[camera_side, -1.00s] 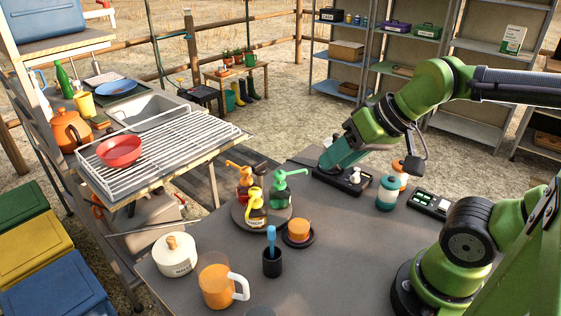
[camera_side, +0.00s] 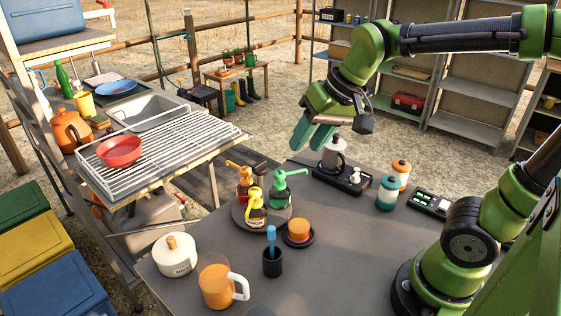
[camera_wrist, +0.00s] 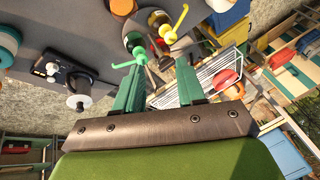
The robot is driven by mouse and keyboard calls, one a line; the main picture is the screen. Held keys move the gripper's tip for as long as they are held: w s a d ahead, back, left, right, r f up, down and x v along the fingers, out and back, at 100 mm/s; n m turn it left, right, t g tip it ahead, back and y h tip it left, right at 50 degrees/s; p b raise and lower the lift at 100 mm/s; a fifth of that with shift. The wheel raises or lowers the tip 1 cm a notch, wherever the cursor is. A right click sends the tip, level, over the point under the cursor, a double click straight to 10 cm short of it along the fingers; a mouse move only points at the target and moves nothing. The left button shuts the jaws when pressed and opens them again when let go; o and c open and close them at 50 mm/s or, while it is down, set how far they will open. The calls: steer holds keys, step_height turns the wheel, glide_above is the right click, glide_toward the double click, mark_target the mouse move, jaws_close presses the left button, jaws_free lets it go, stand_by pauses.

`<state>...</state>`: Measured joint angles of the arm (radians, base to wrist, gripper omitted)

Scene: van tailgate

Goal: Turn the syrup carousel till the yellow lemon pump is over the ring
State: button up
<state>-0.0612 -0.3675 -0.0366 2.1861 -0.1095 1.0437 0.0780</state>
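The syrup carousel (camera_side: 238,217) is a dark round turntable on the grey table. Its yellow pump (camera_side: 256,206) is at the front in the side view, the green pump (camera_side: 282,198) at the right, and an orange-topped pump (camera_side: 243,182) at the back left. A further dark bottle behind is partly hidden. The wrist view shows the yellow pump (camera_wrist: 170,32) and green pump (camera_wrist: 141,57) beyond my fingers. My gripper (camera_side: 312,142) is open and empty, raised above the table, right of and behind the carousel. I cannot make out the ring clearly.
An orange item (camera_side: 299,227) on a dark dish, a black cup (camera_side: 272,262) and a mug (camera_side: 217,286) sit near the carousel.

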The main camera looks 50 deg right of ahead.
mark_target(259, 163)
steer(key=w+r+m+g+h, duration=0.1)
steer(key=w+r+m+g, duration=0.15)
steer(key=w+m, duration=0.45)
steer(key=w+r+m+g+h, duration=0.1)
steer(key=w+r+m+g, duration=0.15)
steer(key=w+m, duration=0.4)
steer(key=f, duration=1.5)
steer(key=shift+w+d+f, duration=0.2)
steer(key=shift+w+f, duration=0.05)
steer(key=shift+f, duration=0.05)
jaws_close()
